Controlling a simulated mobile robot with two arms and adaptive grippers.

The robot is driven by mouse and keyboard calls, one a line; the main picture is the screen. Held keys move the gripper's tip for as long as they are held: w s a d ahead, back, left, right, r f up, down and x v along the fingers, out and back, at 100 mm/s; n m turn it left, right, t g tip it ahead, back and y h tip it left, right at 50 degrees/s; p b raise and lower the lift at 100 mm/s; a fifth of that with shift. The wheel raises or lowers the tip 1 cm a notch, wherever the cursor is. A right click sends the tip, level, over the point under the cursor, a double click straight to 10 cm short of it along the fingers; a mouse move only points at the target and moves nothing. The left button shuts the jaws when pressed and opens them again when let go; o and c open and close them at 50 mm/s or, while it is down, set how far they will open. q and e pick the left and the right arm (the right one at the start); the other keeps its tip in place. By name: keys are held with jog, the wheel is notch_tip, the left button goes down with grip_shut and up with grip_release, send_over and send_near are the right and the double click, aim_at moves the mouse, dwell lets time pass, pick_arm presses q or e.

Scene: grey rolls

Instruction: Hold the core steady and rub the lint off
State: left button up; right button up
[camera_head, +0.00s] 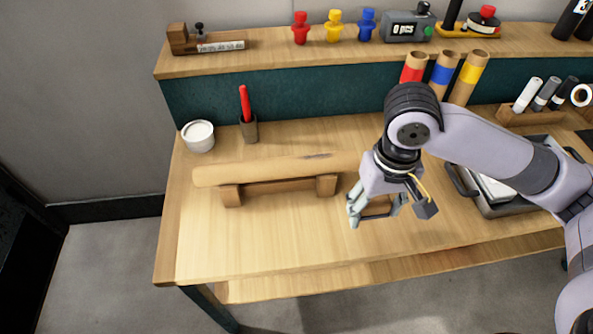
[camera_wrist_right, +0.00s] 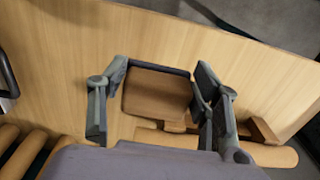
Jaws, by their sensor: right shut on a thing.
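The core, a long tan cardboard tube (camera_head: 250,171), lies on a low wooden cradle (camera_head: 280,187) on the bench. A dark grey streak (camera_head: 318,156), likely the lint, marks its top right of middle. Its right end is hidden behind my right arm in the head view; part of the core (camera_wrist_right: 270,154) shows at the lower right of the wrist view. My right gripper (camera_head: 377,210) is shut on a brown block with a dark edge (camera_wrist_right: 157,96). It holds the block in front of and right of the cradle, apart from the core. My left gripper is not in view.
A white pot (camera_head: 198,136) and a cup with a red stick (camera_head: 248,128) stand behind the core. Red, blue and yellow-banded rolls (camera_head: 444,74) stand behind my right arm. A grey tray (camera_head: 500,190) lies right. The bench front is clear.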

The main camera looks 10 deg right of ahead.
jog(key=w+a+r, duration=0.4)
jog(key=w+a, duration=0.2)
jog(key=w, duration=0.1)
jog(key=w+a+r, duration=0.4)
jog(key=w+a, duration=0.3)
jog(key=f, duration=0.1)
jog(key=d+f, duration=0.1)
jog(key=f, duration=0.2)
jog(key=shift+w+d+f, duration=0.15)
jog(key=shift+d+f, duration=0.1)
jog(key=shift+f, duration=0.1)
send_over(346, 162)
notch_tip(346, 162, up, 2)
jog(key=shift+r, duration=0.1)
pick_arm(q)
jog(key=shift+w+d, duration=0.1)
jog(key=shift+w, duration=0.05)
pick_arm(e)
jog(key=shift+a+r, duration=0.1)
jog(key=shift+r, duration=0.6)
